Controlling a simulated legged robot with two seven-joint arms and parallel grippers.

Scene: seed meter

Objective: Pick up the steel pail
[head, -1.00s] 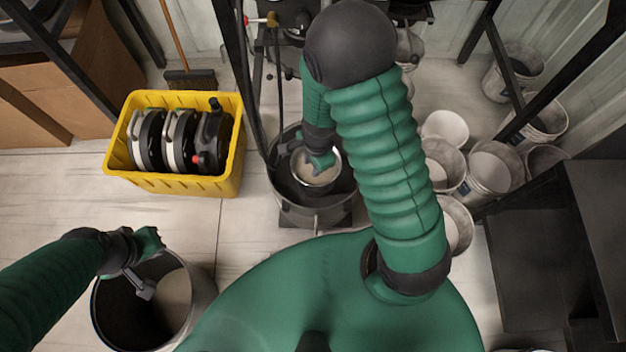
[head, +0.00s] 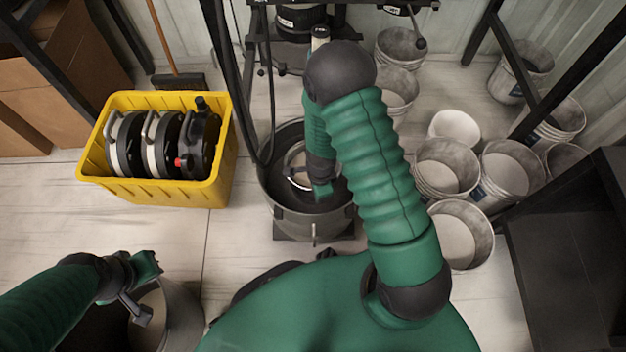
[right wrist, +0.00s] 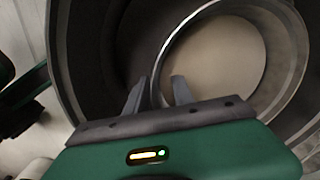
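A small round steel pail (head: 298,168) with a pale beige inside sits within a larger grey steel drum (head: 312,222) in the head view. My right gripper (head: 322,190) reaches down into the drum at the pail's right side and hides part of it. In the right wrist view the pail's rim (right wrist: 172,38) passes down between the two fingers of my right gripper (right wrist: 160,92), which stand apart on either side of it.
A yellow crate (head: 155,196) with several black and grey discs stands left of the drum. Several grey buckets (head: 447,165) stand on the right. Black frame posts and a hose rise behind the drum. Pale floor is clear between crate and drum.

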